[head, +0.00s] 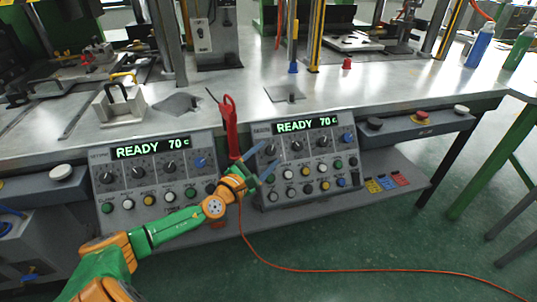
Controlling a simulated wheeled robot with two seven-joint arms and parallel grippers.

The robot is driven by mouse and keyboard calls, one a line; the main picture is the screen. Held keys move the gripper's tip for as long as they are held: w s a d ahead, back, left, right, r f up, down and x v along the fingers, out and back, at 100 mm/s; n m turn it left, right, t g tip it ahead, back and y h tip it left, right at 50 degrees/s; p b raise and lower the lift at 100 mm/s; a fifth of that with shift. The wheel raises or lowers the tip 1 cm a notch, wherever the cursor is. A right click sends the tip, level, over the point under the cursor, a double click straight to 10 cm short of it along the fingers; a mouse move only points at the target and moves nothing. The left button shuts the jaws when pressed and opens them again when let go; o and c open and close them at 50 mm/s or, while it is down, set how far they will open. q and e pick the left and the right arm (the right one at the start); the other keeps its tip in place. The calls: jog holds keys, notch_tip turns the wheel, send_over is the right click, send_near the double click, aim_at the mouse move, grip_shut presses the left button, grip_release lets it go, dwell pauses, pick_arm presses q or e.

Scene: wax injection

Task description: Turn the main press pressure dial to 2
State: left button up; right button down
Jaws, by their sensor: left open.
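Two grey control panels stand at the table's front edge, the left panel (160,203) and the right panel (308,200). Both displays read READY 70 C. Each has a row of dark round dials, a blue knob at the row's right end, and coloured buttons below. My left gripper (265,160) is open, its blue fingers at the left end of the right panel, close to its leftmost dial (270,150). I cannot tell whether they touch. Dial labels and settings are too small to read, so which dial is the main press pressure is unclear. My right gripper is not in view.
A red-handled tool (229,120) stands between the panels. An orange cable (380,271) runs across the green floor. A box with push buttons (421,117) is right of the panels. Blue (479,45) and green (519,48) bottles stand at the back right.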

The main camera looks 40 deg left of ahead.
pick_arm(q)
jog(key=shift+w, duration=0.95)
grip_shut()
